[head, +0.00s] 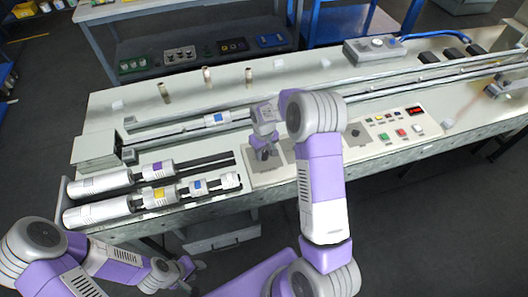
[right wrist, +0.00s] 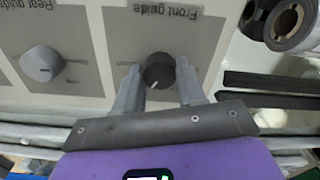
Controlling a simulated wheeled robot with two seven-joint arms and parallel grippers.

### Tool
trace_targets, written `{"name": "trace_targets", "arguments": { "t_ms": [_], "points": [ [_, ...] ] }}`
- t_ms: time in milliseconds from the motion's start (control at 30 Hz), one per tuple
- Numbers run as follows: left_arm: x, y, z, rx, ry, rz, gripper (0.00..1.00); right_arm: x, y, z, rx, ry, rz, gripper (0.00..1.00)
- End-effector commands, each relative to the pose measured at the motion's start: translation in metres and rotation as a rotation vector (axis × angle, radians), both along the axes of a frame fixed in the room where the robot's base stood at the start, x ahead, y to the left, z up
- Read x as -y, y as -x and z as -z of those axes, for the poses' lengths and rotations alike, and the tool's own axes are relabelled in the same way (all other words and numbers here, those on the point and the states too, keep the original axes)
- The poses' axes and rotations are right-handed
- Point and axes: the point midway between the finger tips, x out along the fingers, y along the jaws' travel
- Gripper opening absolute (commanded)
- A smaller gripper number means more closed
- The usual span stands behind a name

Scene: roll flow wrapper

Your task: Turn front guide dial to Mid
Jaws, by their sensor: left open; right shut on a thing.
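The front guide dial (right wrist: 158,70) is a dark round knob with a white pointer mark, on a grey panel (right wrist: 120,45) labelled "Front guide", which reads upside down in the right wrist view. The mark points toward the bottom, slightly left, of that view. My right gripper (right wrist: 159,88) is shut on the dial, one finger on each side. In the head view, my right gripper (head: 264,152) is over the front guide panel (head: 262,179) and hides the dial. No Mid marking is legible. My left gripper (head: 192,277) is open and empty, off the front of the table.
A light rear guide dial (right wrist: 42,64) sits beside the front one. Rollers with yellow (head: 158,195) and purple bands lie left of the panel. A control panel with buttons (head: 400,133) and a red display is to the right. My right arm crosses the table's middle.

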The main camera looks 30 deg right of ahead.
Motion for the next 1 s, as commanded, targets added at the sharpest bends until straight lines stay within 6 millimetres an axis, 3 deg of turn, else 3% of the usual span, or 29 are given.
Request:
{"name": "trace_targets", "arguments": {
  "t_ms": [433, 467, 600, 1000],
  "points": [
    [0.0000, 0.0000, 0.0002, 0.000, 0.000, 0.000, 0.43, 0.0000, 0.0000, 0.0001, 0.000, 0.000, 0.010, 0.09],
    [0.0000, 0.0000, 0.0002, 0.000, 0.000, 0.000, 0.43, 0.0000, 0.0000, 0.0000, 0.000, 0.000, 0.010, 0.41],
    [0.0000, 0.0000, 0.0002, 0.000, 0.000, 0.000, 0.43, 0.0000, 0.0000, 0.0001, 0.000, 0.000, 0.010, 0.62],
    [0.0000, 0.0001, -0.0012, 0.000, 0.000, 0.000, 0.43, 0.0001, -0.0004, -0.0089, 0.001, 0.000, 0.009, 0.65]
  ]
}}
